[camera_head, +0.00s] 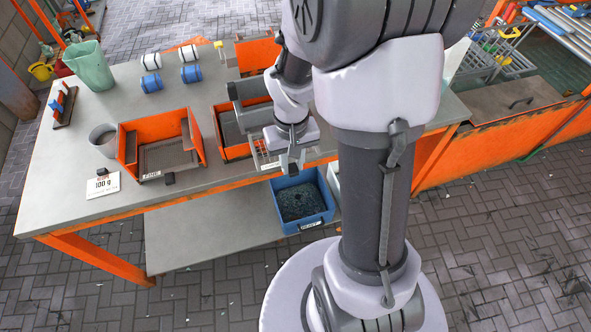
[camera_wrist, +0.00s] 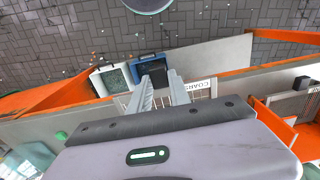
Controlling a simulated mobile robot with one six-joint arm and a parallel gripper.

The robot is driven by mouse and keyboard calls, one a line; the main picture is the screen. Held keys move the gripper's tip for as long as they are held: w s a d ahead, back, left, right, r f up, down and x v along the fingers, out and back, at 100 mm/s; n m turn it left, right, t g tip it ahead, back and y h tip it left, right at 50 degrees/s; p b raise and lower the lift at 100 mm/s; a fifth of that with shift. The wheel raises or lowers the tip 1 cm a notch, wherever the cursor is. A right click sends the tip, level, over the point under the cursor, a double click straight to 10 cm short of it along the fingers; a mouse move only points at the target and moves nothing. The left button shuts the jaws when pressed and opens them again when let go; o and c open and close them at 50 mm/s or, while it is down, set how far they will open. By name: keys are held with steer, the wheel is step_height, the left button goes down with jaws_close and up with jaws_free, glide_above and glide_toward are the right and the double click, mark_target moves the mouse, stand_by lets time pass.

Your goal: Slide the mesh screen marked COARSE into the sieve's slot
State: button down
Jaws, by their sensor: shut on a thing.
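My gripper (camera_head: 291,168) is over the front edge of the bench, above the blue bin. The screen's wire grid (camera_head: 262,152) shows left of my gripper in the head view. Two orange open-topped housings stand on the bench: a left one (camera_head: 128,152) and a middle one (camera_head: 222,117), partly behind my arm. I cannot tell for sure which is the sieve, and no slot is clear.
A blue bin (camera_head: 306,223) with dark contents sits on the lower shelf (camera_head: 215,222). A sign reading "100 g" (camera_head: 102,185), a grey cup (camera_head: 103,140), a green jug (camera_head: 90,66) and several blue and white rolls (camera_head: 151,83) are on the bench.

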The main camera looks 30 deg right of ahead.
steer(key=shift+w+d, duration=0.2)
steer(key=shift+w, duration=0.45)
steer(key=shift+w+d+p, duration=0.55)
steer(key=shift+w, duration=1.4)
steer(key=shift+w+d+p, duration=0.55)
steer(key=shift+w+d, duration=0.05)
steer(key=shift+w, duration=1.35)
steer(key=shift+w+d+p, duration=0.55)
steer(key=shift+w, duration=1.4)
steer(key=shift+s, duration=0.1)
steer(key=shift+s+a+b, duration=0.5)
steer(key=shift+s+a, duration=0.05)
steer(key=shift+s, duration=1.3)
steer(key=shift+s+a+b, duration=0.45)
steer(key=shift+s+a, duration=0.1)
steer(key=shift+s, duration=1.25)
steer(key=shift+s+a+b, duration=0.5)
steer(key=shift+s+a, duration=0.05)
steer(key=shift+s, duration=1.3)
